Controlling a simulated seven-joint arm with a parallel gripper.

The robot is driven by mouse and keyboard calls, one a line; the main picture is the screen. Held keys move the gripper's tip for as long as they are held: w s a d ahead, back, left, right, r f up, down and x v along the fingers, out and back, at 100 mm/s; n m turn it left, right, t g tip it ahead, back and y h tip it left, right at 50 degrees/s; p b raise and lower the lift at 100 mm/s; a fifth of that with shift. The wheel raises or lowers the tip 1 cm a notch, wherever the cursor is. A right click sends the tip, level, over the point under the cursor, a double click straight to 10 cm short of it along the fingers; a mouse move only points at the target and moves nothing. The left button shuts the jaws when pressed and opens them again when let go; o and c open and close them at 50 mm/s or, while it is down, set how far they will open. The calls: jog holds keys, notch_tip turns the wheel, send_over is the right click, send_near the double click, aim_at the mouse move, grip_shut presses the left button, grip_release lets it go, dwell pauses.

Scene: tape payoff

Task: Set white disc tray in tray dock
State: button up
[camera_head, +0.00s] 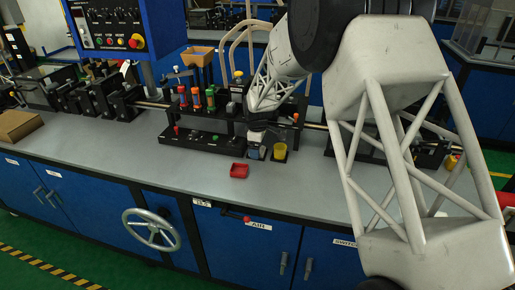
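My white lattice arm reaches in from the right, and its end with my gripper (256,146) is over the bench beside the black rack. The gripper is small and partly covered by my own arm, so I cannot tell whether its fingers are open or shut. A small blue-grey piece (256,154) shows right under it; I cannot tell if it is held or stands on the bench. I cannot make out a white disc tray for certain. A black low base with knobs (200,141) is left of the gripper; I cannot tell which part is the tray dock.
Several coloured-topped bottles (196,97) stand in the rack behind. The front left of the bench is clear.

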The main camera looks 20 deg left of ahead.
notch_tip(320, 180, up, 12)
dwell(0.6)
dwell(0.6)
jog(key=shift+r, duration=0.1)
jog(key=s+d+r+m, duration=0.3)
jog(key=s+d+r, duration=0.25)
jog(key=d, duration=0.35)
jog(key=s+d+r+m+t, duration=0.1)
jog(key=s+d+r+m, duration=0.2)
jog(key=s+d+r, duration=0.35)
jog(key=s+d+r+m, duration=0.3)
jog(key=s+d, duration=0.4)
jog(key=d, duration=0.3)
jog(key=s+d+f+m, duration=0.1)
jog(key=s+d+m, duration=0.3)
jog(key=s, duration=1)
jog(key=s+d+f+m+t, duration=0.1)
jog(key=s+d+m, duration=0.4)
jog(key=s+d, duration=0.6)
jog(key=s, duration=0.3)
jog(key=shift+s+d+t, duration=0.15)
jog(key=shift+s+t, duration=0.1)
jog(key=shift+t, duration=0.05)
